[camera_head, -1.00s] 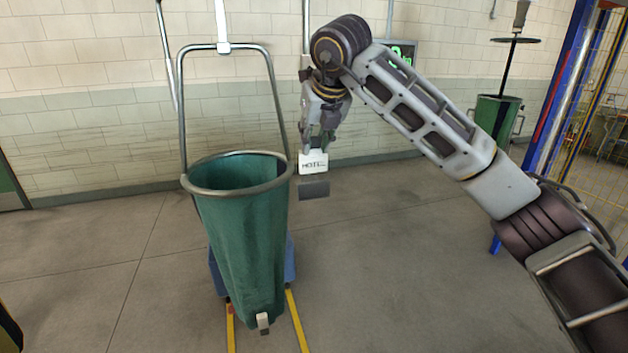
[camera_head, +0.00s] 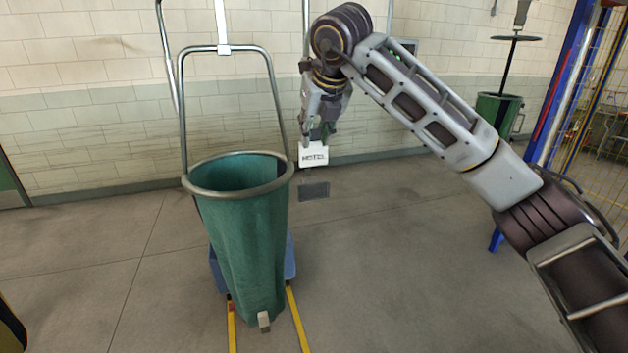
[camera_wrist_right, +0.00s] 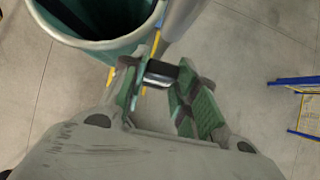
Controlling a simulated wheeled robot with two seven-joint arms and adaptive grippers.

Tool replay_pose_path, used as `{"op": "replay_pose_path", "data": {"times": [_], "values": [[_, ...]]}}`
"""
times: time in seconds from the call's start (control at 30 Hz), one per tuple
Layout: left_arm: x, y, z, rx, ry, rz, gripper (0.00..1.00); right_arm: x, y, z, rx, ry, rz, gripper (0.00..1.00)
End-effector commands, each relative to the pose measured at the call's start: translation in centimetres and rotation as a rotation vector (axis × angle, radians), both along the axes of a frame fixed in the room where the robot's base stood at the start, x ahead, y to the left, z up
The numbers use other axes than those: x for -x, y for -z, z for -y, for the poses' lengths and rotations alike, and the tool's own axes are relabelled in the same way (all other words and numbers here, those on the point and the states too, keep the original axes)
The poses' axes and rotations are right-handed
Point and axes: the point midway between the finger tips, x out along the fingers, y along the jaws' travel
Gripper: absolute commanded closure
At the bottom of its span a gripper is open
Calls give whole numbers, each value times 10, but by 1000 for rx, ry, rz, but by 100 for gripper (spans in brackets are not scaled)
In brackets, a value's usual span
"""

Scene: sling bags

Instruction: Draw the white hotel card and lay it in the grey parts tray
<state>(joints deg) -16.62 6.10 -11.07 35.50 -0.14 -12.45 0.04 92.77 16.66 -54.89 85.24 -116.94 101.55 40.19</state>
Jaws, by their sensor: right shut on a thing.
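The white hotel card (camera_head: 313,154), printed HOTEL, hangs upright from my right gripper (camera_head: 318,136), whose fingers are shut on its upper part. It is just right of the green bag's rim. In the wrist view the right gripper (camera_wrist_right: 162,84) has a thin dark and white edge between its fingers. A dark grey rectangle (camera_head: 314,191) shows below the card, with a gap between them; I cannot tell what it is or whether it rests on the floor. I cannot make out the grey parts tray for certain. My left gripper is not in view.
A tall green bag (camera_head: 245,240) with a metal rim and handle hangs from a white strap (camera_head: 221,25), close left of the gripper. A blue thing (camera_head: 291,262) stands behind it, above yellow floor strips (camera_head: 299,325). Another green bag (camera_head: 498,112) hangs at the right. Floor between is clear.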

Motion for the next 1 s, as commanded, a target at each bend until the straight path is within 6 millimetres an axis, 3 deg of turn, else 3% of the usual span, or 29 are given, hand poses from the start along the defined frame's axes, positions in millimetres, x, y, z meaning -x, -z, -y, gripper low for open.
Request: {"op": "replay_pose_path", "data": {"times": [0.4, 1.0], "values": [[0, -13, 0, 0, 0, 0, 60, 0, -20, 0, 0, -1, 0, 97], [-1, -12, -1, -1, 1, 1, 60, 0, -20, 0, -1, -1, 0, 97]]}}
